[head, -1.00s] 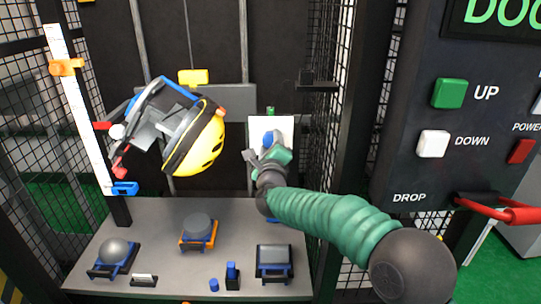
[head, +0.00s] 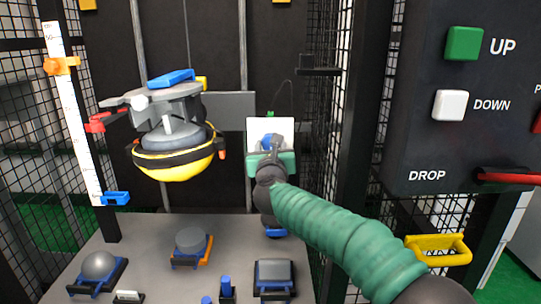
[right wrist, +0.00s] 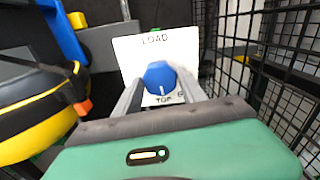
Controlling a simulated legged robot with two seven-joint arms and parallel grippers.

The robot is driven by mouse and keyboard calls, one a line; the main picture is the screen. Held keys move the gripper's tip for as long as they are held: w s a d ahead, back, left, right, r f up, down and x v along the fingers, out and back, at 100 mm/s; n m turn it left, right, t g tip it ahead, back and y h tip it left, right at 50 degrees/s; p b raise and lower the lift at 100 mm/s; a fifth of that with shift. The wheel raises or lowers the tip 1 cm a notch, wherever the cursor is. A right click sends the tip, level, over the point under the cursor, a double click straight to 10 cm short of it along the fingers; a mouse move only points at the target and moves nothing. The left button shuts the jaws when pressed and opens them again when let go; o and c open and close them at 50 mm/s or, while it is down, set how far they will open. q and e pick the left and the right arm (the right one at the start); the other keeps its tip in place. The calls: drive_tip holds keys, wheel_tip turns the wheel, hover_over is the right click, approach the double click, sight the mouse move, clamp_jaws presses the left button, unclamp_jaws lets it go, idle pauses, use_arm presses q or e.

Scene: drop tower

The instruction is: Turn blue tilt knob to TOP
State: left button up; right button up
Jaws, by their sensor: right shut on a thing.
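The blue tilt knob (right wrist: 158,75) sits on a white plate (right wrist: 128,50) with LOAD printed above it and TOP below it. The knob's white pointer mark points down toward TOP. My right gripper (right wrist: 160,86) is shut on the knob, with one grey finger on each side. In the head view the plate (head: 284,126) shows behind my right gripper (head: 271,143), and the knob (head: 267,139) is partly covered. The yellow helmet (head: 178,168) hangs in its carrier, crown facing down. My left gripper is not in view.
Wire mesh (right wrist: 262,75) stands close to the right of my right gripper. The helmet's edge (right wrist: 35,120) is close on the left. A control panel (head: 425,145) with UP and DOWN buttons is at the right. Loose anvils lie on the grey base (head: 140,235).

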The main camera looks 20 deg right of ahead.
drive_tip(key=shift+f+m+b, duration=0.3)
drive_tip(key=shift+f+m, duration=0.1)
drive_tip(key=o, duration=1.4)
drive_tip(key=shift+w, duration=0.15)
drive_tip(key=shift+c, duration=0.2)
drive_tip(key=shift+r, duration=0.25)
drive_tip(key=p+v, duration=0.1)
drive_tip(key=v, duration=1.6)
